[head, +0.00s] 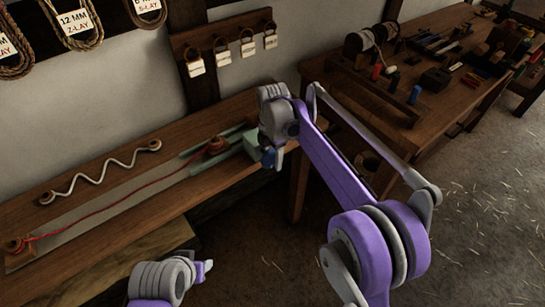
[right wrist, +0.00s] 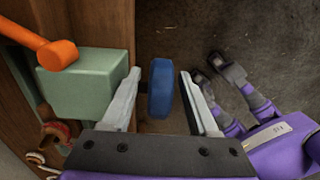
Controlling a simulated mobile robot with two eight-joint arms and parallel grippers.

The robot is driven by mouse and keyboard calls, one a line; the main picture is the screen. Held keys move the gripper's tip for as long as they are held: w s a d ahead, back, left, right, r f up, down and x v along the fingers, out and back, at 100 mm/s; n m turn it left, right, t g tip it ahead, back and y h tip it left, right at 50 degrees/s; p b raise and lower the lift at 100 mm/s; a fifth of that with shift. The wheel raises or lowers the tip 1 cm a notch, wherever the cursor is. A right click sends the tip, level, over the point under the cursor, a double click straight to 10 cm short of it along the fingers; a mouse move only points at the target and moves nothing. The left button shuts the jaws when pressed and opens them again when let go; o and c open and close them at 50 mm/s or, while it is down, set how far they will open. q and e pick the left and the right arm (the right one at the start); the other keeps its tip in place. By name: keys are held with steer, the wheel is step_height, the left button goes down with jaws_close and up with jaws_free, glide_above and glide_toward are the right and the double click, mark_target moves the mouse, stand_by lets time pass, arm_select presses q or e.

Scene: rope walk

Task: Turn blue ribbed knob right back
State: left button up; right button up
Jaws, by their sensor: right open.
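The blue knob (right wrist: 160,88) sits on the side of a pale green box (right wrist: 85,85) at the end of the wooden bench. In the right wrist view it stands between the jaws of my right gripper (right wrist: 158,92), with a gap to each jaw. The right gripper is open around the knob and not closed on it. In the head view the knob (head: 268,158) is a small blue patch, mostly hidden by my right wrist.
An orange handle (right wrist: 52,54) lies over the green box. A red strand (head: 120,203) runs along the bench to a wooden piece (head: 217,145). A wavy pale rope (head: 100,172) lies behind it. A tool table (head: 400,130) stands at the right. The floor in front is clear.

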steer(key=shift+c, duration=0.2)
jaws_close()
stand_by(0.3)
steer(key=t+h, duration=0.2)
steer(key=h, duration=0.1)
steer(key=shift+a+r, duration=0.1)
steer(key=shift+a, duration=0.05)
steer(key=shift+t+h+b, duration=0.5)
steer(key=shift+t+h, duration=0.6)
steer(key=shift+h, duration=0.2)
steer(key=shift+r, duration=0.1)
steer(key=shift+o, duration=0.2)
jaws_free()
